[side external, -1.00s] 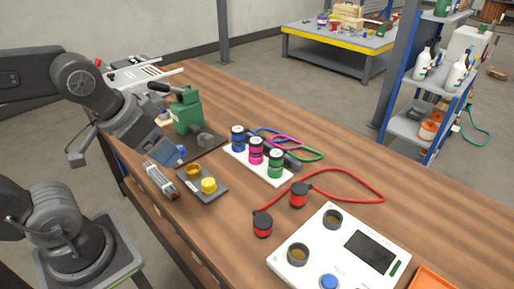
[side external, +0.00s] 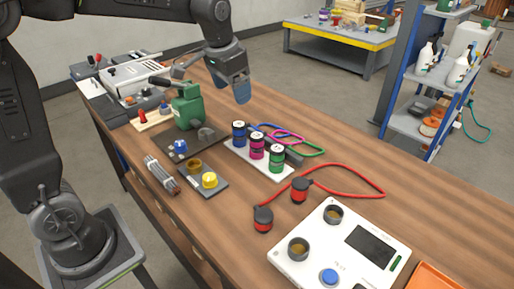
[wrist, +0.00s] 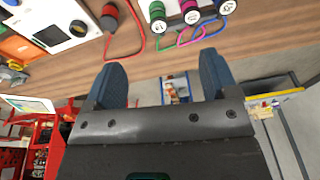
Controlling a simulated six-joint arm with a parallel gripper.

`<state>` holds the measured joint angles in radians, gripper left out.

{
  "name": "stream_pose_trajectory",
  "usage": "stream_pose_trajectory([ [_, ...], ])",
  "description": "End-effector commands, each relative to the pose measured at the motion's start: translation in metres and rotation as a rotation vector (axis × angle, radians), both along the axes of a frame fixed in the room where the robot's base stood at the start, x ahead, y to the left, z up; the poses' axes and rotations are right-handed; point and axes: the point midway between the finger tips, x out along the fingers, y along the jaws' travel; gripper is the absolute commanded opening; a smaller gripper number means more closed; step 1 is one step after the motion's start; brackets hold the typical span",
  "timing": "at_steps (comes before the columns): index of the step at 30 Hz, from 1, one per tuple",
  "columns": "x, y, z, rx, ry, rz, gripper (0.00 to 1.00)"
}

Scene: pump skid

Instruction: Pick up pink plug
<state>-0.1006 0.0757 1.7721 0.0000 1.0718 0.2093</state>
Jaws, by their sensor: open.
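The pink plug (side external: 257,148) stands between the blue plug (side external: 239,133) and the green plug (side external: 277,159) on a white strip (side external: 262,172). A pink cord loops behind it. My gripper (side external: 241,97) is up in the air beyond and above the row of plugs, apart from them. In the wrist view, my gripper (wrist: 162,75) has its two blue fingers wide apart with nothing between them. The pink plug (wrist: 190,12) is at the top edge there, beside the green plug (wrist: 158,14), beyond the fingertips and partly cut off by the frame.
Two red-and-black plugs (side external: 264,219) on a red cord lie nearer on the bench (side external: 340,180). A white panel (side external: 340,245) with sockets stands at the front right. A green pump (side external: 187,106) stands left of the plugs. A yellow-capped block (side external: 209,181) lies in front.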

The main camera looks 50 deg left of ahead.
Motion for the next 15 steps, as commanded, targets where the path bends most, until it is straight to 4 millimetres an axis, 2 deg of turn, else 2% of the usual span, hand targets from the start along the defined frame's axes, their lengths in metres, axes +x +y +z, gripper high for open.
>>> stream_pose_trajectory([
  [1, 0.021, 0.007, -0.012, 0.001, 0.031, -0.005, 0.8],
  [6, 0.078, 0.028, -0.052, 0.0, 0.113, -0.038, 0.8],
  [10, 0.111, 0.043, -0.088, -0.004, 0.167, -0.061, 0.8],
  [15, 0.134, 0.056, -0.122, -0.011, 0.21, -0.081, 0.8],
])
